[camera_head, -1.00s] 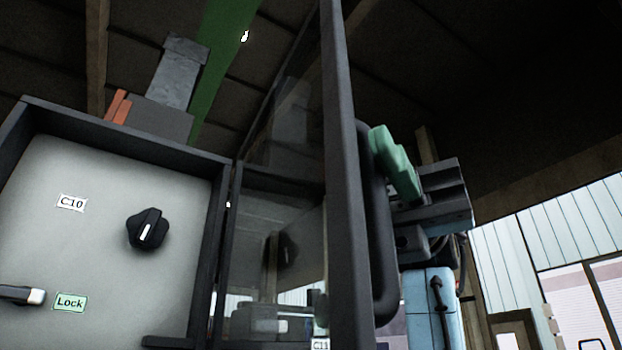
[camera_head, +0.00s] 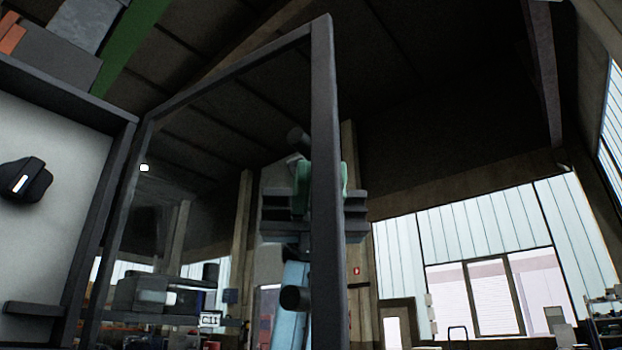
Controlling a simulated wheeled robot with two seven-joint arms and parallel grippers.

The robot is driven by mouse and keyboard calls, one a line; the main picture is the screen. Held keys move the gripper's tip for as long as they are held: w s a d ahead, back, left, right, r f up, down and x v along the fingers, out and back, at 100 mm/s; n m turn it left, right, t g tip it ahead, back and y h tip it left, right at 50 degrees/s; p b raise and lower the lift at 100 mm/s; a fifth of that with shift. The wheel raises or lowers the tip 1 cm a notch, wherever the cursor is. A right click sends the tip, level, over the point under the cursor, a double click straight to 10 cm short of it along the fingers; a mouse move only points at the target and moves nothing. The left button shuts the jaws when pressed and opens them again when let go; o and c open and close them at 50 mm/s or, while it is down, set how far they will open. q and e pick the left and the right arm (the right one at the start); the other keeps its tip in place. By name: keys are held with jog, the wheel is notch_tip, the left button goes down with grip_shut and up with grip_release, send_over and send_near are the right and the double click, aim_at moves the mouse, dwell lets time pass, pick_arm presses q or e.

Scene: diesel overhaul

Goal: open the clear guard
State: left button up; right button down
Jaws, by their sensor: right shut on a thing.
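The clear guard (camera_head: 325,110) is a see-through panel in a dark frame. It is hinged at the cabinet's right edge on the left of the view and stands swung out from the cabinet. My right gripper (camera_head: 305,185), with green fingers, is shut on the handle. The frame's upright hides part of the gripper, and the grip itself is mostly covered. My left gripper is out of view.
The grey cabinet face (camera_head: 50,220) with a black rotary knob (camera_head: 25,180) is at the left. A C11 label (camera_head: 210,319) shows low in the middle. Beyond are wooden posts, bright windows (camera_head: 480,290) and shelves at the far right. Space right of the guard looks open.

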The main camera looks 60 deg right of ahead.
jog(key=shift+r, duration=0.1)
jog(key=c, duration=1.8)
grip_release()
jog(key=shift+o, duration=0.2)
jog(key=v, duration=1.3)
jog(key=shift+w+p, duration=0.15)
jog(key=shift+p, duration=0.2)
jog(key=shift+d, duration=0.1)
